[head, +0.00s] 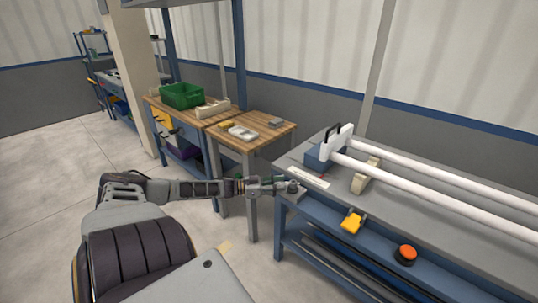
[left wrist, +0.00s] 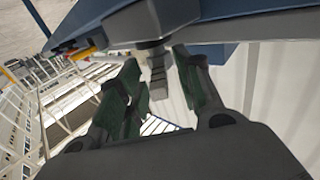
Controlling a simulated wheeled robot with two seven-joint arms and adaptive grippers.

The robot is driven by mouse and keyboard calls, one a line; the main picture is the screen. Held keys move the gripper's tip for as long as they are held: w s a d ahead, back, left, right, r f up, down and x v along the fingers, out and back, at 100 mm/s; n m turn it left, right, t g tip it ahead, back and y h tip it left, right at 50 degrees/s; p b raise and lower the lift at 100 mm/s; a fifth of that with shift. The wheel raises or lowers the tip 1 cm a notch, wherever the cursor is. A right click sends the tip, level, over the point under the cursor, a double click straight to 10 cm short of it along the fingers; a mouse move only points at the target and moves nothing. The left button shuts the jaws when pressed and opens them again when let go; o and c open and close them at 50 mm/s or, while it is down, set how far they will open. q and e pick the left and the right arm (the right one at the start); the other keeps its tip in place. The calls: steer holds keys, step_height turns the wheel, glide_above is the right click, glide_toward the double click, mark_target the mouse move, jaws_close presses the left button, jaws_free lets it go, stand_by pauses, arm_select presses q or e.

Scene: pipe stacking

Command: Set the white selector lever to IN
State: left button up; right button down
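My left gripper (head: 291,187) reaches the near left corner of the grey-topped bench. In the left wrist view its two dark fingers with green pads (left wrist: 158,92) stand apart. A short grey ribbed stub (left wrist: 157,72) under a grey boss lies between the fingers, with gaps on both sides. It may be the selector lever, but I cannot be sure; no clearly white lever shows there. In the head view the gripper hides that spot. A white label strip (head: 309,176) lies on the bench top just beyond the gripper; its lettering is too small to read. My right gripper is out of view.
White pipes (head: 430,184) lie along the bench, passing a beige support (head: 365,174). A white plate with a black handle (head: 336,142) stands at their left end. A yellow part (head: 352,222) and an orange-red button (head: 407,252) are on the bench front. A wooden table (head: 258,127) stands behind.

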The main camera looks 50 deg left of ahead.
arm_select(q)
steer(key=shift+s+a, duration=0.1)
steer(key=shift+s, duration=0.05)
steer(key=v, duration=1.1)
steer(key=shift+s, duration=0.25)
stand_by(1.1)
steer(key=shift+a, duration=0.1)
steer(key=shift+a+f, duration=0.1)
stand_by(0.4)
